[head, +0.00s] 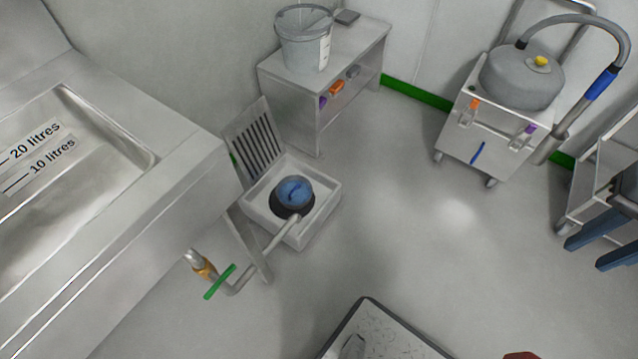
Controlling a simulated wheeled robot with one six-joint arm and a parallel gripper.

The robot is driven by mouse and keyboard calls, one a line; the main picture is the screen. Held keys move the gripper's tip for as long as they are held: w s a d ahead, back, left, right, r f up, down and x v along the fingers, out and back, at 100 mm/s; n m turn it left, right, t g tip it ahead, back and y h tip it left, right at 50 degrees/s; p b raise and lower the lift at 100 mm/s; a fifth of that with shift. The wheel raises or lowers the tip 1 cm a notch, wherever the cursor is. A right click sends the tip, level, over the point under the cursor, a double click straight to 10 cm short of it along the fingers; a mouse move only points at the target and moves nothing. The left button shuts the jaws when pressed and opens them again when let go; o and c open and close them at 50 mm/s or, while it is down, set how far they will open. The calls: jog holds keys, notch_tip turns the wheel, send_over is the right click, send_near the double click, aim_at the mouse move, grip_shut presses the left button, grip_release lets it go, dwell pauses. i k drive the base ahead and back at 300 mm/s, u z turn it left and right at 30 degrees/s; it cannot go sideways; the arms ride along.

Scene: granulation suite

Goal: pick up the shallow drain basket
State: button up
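A small round blue piece with a darker bar across its top, which looks like the shallow drain basket (294,190), sits in a square pale floor basin (322,215). A dark ring shows around its lower side. A bent pipe ends at the basin, close beside the blue piece. My gripper (588,250) is partly in view at the right edge. Its two dark blue fingers stand apart with nothing seen between them. It is far to the right of the basin, and part of it is cut off by the frame.
A slotted grate (255,145) leans behind the basin. A steel sink (165,185) overhangs on the left, with a green-handled valve (219,282) below. A cabinet (295,95) bears a bucket (303,45). A wheeled vacuum (522,80) stands at back right. The central floor is clear.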

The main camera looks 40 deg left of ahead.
aim_at(293, 191)
jog(key=i, duration=0.55)
jog(key=u, duration=0.8)
jog(key=i, duration=0.55)
jog(key=u, duration=0.65)
